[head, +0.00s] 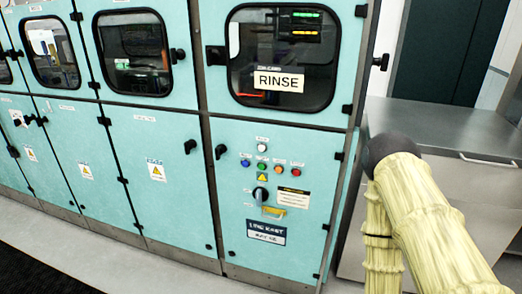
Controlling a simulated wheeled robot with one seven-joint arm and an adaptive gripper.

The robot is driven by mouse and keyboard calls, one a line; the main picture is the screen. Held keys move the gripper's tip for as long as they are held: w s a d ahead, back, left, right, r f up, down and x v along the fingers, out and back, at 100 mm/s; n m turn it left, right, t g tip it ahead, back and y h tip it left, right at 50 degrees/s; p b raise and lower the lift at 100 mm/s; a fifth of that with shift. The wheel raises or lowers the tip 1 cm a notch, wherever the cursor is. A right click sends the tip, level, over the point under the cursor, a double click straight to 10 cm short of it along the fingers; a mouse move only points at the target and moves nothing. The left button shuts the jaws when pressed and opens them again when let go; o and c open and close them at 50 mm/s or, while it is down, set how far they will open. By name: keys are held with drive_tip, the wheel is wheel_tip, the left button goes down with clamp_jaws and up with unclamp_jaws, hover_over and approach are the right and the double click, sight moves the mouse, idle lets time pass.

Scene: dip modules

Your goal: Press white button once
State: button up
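The white button (262,147) is a small pale round button on the lower door of the teal RINSE cabinet. It sits just under a small white label and above a row of coloured buttons. My gripper is not in view. My arm, in a pale yellow sleeve with a dark joint, shows at the right, apart from the button panel. Nothing covers the white button. Whether it is pressed in is too small to tell.
Below the white button are blue (245,162), green (261,167), orange (279,170) and red (297,173) buttons. A rotary switch (260,194) is lower down. A black door handle (221,152) juts out at left. A metal counter (440,127) stands at right.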

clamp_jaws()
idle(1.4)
